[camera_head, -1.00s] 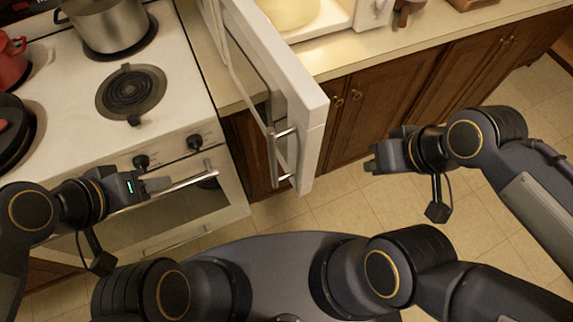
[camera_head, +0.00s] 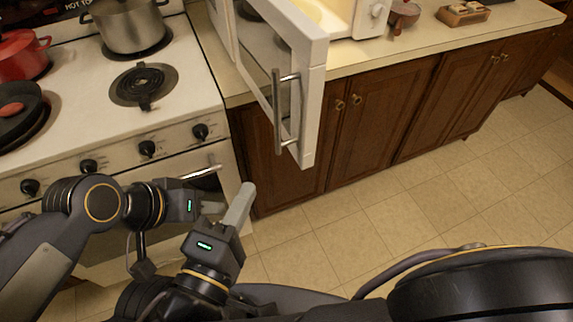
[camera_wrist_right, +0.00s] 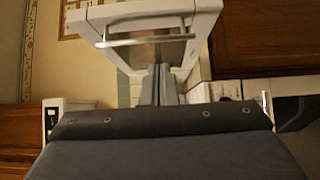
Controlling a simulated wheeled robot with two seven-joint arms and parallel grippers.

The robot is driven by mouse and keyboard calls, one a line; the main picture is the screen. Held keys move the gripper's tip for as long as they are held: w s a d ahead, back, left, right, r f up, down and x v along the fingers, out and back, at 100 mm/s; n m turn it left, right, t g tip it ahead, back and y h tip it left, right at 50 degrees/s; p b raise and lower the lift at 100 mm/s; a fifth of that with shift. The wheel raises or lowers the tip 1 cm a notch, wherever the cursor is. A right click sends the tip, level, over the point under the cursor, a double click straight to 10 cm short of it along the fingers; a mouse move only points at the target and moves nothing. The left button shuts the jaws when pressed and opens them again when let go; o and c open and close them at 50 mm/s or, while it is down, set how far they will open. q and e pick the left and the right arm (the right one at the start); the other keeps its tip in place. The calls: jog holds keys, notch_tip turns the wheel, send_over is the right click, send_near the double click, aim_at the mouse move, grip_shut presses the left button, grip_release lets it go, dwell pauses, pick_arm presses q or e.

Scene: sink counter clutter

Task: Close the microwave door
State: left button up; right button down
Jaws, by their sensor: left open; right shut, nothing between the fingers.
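The white microwave (camera_head: 370,18) stands on the counter with its lit interior showing. Its door (camera_head: 310,100) is wide open and juts out past the counter edge, with a metal bar handle (camera_head: 279,110) on its outer side. My right gripper (camera_head: 243,200) is shut and empty, below and left of the door in the head view, apart from it. In the right wrist view, the shut fingers (camera_wrist_right: 158,85) point toward the door (camera_wrist_right: 190,20) and its handle (camera_wrist_right: 145,42). My left gripper (camera_head: 215,207) is in front of the oven; its fingers are partly hidden beside the right gripper.
A stove (camera_head: 90,100) with a steel pot (camera_head: 130,25), a red pot (camera_head: 18,55) and a dark pan (camera_head: 18,115) is at the left. Wooden cabinets (camera_head: 380,110) run below the counter at the right. The tiled floor (camera_head: 420,215) is clear.

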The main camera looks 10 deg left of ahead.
jog(key=p, duration=0.2)
send_near(299, 126)
jog(key=w+a, duration=0.2)
jog(key=w, duration=0.1)
jog(key=shift+w+a+r, duration=0.1)
jog(key=shift+w+a, duration=0.05)
jog(key=shift+w, duration=0.1)
jog(key=w+d, duration=0.1)
jog(key=d, duration=0.1)
jog(key=shift+w+d+p, duration=0.3)
jog(key=shift+w+p, duration=0.05)
jog(key=shift+w, duration=0.05)
jog(key=shift+w+d, duration=0.2)
jog(key=shift+d, duration=0.05)
